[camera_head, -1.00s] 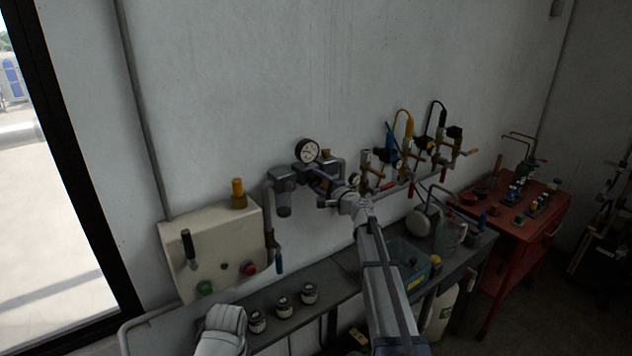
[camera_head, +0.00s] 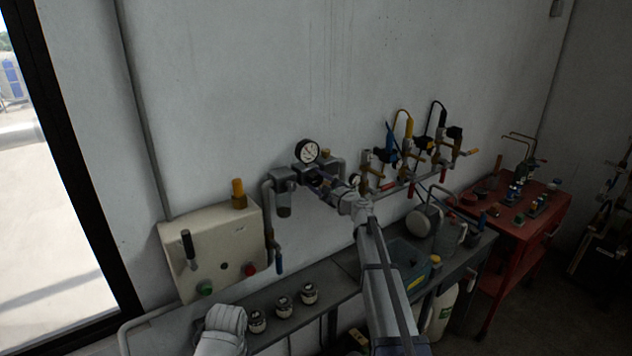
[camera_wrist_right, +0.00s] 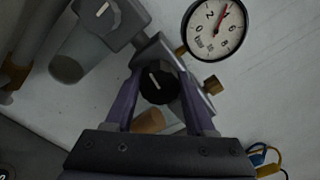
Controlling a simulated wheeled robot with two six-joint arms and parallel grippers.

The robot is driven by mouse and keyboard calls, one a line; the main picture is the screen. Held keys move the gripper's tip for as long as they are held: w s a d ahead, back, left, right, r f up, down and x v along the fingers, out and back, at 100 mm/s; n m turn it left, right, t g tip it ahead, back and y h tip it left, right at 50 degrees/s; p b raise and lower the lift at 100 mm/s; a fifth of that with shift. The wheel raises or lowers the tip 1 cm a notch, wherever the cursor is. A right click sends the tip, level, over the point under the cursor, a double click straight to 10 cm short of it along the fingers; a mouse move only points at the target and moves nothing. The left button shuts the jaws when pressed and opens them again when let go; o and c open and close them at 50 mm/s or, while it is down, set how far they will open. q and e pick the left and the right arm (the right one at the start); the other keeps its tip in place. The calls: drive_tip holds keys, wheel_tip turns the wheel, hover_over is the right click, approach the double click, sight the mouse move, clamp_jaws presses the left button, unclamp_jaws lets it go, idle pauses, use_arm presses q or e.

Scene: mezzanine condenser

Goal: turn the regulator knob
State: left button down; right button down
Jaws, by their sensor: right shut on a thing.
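The regulator knob (camera_wrist_right: 158,86) is a black round knob with a pale mark line, seen in the right wrist view. My right gripper (camera_wrist_right: 161,88) has its two purple fingers on either side of it and is shut on it. In the head view my right gripper (camera_head: 318,183) reaches the regulator body (camera_head: 300,176) on the wall and hides the knob. A round white pressure gauge (camera_head: 307,152) sits just above; in the right wrist view the gauge (camera_wrist_right: 215,29) has a red needle pointing up, between 2 and 6. My left gripper is not clearly seen.
A filter bowl (camera_head: 284,205) hangs left of the regulator. A cream box (camera_head: 215,245) with a black lever and buttons is at the left. Valves with coloured handles (camera_head: 410,155) are at the right. Small jars (camera_head: 284,306) stand on the bench below.

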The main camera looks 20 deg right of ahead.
idle(0.3)
drive_tip(key=shift+c, duration=1.3)
unclamp_jaws()
drive_tip(key=v, duration=0.8)
